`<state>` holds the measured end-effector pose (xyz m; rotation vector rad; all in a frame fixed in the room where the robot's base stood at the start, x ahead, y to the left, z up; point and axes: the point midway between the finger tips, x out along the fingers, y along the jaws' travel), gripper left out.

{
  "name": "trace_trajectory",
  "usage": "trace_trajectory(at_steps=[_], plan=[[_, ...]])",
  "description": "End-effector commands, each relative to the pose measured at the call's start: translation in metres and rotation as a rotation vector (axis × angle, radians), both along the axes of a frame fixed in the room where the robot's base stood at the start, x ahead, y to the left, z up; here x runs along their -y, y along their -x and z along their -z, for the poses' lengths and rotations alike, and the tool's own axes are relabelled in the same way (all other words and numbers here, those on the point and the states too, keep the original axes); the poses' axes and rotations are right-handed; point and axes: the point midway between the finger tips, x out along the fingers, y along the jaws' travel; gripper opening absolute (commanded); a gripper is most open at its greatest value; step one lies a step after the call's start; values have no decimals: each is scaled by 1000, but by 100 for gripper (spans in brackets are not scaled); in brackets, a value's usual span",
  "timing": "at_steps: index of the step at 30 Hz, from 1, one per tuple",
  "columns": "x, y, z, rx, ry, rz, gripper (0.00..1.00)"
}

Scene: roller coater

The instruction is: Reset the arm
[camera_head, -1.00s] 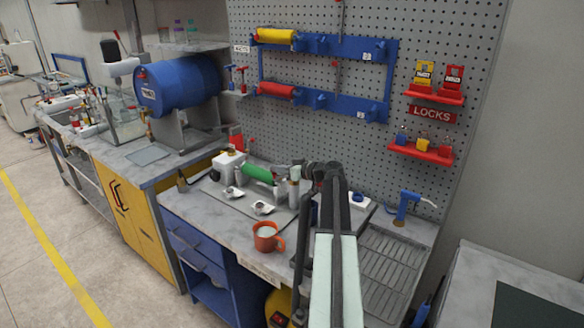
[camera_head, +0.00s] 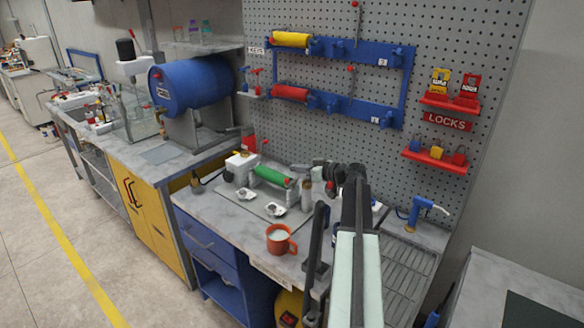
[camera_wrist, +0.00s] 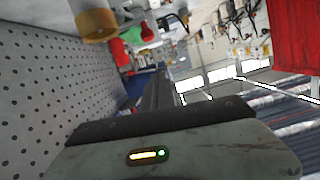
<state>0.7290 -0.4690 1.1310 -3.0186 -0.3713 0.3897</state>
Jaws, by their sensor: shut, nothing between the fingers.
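My arm rises from the lower middle of the head view, over the right part of the workbench (camera_head: 228,222). My gripper (camera_head: 324,166) is at its upper end, small and dark against the bench's back, near the pegboard. In the wrist view, my gripper (camera_wrist: 160,88) reaches away from the camera as a narrow dark shape with its fingers together. It is shut and holds nothing. The fingertips are hard to make out in both views.
An orange mug (camera_head: 281,240) stands left of my arm. A green roller (camera_head: 273,177) lies behind it. The pegboard (camera_head: 225,30) carries a blue rack (camera_head: 405,85) and red lock shelves (camera_head: 436,161). A blue drum (camera_head: 190,85) is at left. The floor at left is clear.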

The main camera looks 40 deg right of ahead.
Motion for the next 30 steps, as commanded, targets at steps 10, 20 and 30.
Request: trace_trajectory(at_steps=[10, 20, 30], plan=[[15, 66, -15, 0, 0, 1, 0], [17, 70, -15, 0, 0, -1, 0], [-107, -7, -15, 0, 0, -188, 0]])
